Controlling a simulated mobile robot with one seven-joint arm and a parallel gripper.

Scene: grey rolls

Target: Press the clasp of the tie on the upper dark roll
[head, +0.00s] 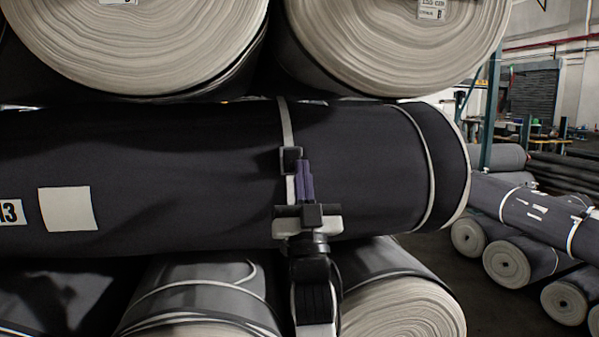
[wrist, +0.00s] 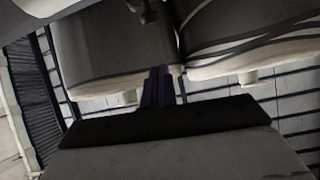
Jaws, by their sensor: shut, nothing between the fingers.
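The dark roll (head: 360,165) lies crosswise in the middle of the head view, below two pale roll ends. A light tie (head: 286,115) runs down over its front. The tie's clasp (head: 291,153) is a small dark square buckle. My gripper (head: 303,164) is shut and empty, its purple fingers pointing up along the tie. The fingertips show just right of and below the clasp; I cannot tell whether they touch it. In the wrist view, my gripper's fingers (wrist: 157,72) are together. A small dark fitting (wrist: 146,10) shows above them there; I cannot tell whether it is the clasp.
Pale roll ends (head: 140,45) and (head: 400,40) overhang the dark roll. Grey rolls (head: 195,290) lie below it, close around my arm. A white label (head: 67,209) is on the dark roll's left part. More rolls (head: 520,215) lie at the right, beyond bare floor.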

